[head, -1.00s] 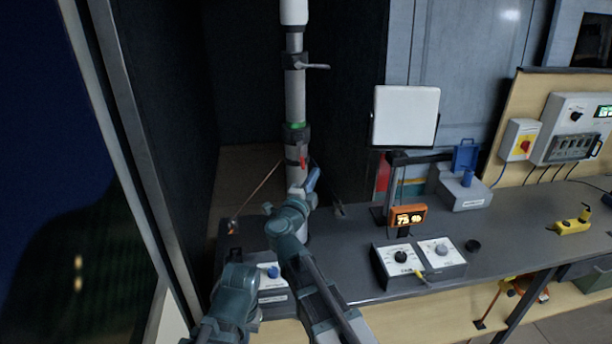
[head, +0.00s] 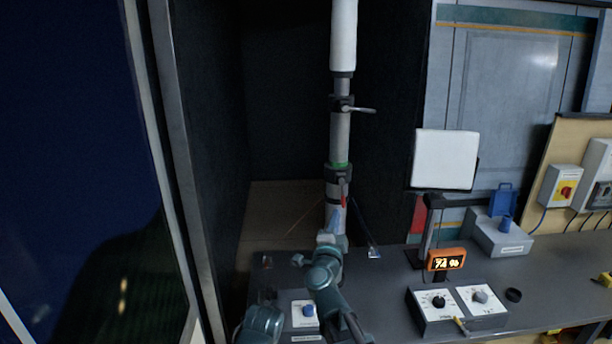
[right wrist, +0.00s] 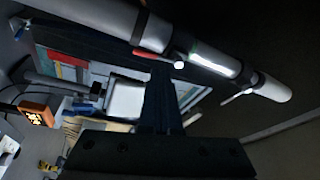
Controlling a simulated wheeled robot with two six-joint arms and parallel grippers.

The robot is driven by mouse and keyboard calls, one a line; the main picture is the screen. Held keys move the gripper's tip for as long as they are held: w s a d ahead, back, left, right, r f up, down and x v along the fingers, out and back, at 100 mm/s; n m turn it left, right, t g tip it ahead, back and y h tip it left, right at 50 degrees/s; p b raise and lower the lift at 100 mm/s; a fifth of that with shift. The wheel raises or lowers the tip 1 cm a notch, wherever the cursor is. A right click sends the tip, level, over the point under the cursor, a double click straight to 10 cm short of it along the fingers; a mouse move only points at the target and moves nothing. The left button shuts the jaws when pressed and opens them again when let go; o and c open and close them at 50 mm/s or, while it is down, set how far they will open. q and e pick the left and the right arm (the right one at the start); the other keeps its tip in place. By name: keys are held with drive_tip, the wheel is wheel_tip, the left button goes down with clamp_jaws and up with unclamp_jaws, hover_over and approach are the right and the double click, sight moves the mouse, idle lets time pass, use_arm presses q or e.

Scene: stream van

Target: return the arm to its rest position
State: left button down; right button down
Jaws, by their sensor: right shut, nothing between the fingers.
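My right arm rises from the bottom in the head view. The mast (right wrist: 145,30) crosses the top of that view, beyond the fingers. I cannot tell whether gripper and mast touch. A red lever (head: 344,188) and a green-lit ring (head: 338,165) are on the mast above the gripper. My left gripper is not in view.
A dark bench holds a dial box (head: 455,308), an orange display (head: 446,260), a blue-knobbed box (head: 305,310) and a grey box (head: 498,235). A white panel (head: 445,160) stands behind. A side handle (head: 358,109) sticks out from the mast. Dark walls flank the mast.

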drive_tip(key=s+a+f+n+g+y, duration=0.4)
drive_tip(key=a+f+n+g+y, duration=0.2)
drive_tip(key=a+f+n+y, duration=0.7)
drive_tip(key=s+d+f+n+g+h, duration=0.2)
drive_tip(key=s+d+f+g+h, duration=0.3)
drive_tip(key=s+d, duration=0.4)
drive_tip(key=s+d+f+n+g+h, duration=0.25)
drive_tip(key=s+d+f+g, duration=0.4)
drive_tip(key=s, duration=0.55)
drive_tip(key=s+a+n+g, duration=0.1)
drive_tip(key=s+a+n, duration=0.3)
drive_tip(key=a, duration=0.7)
drive_tip(key=shift+s+a+f+h, duration=0.25)
drive_tip(key=shift+s+a+h, duration=0.2)
drive_tip(key=shift+s, duration=0.1)
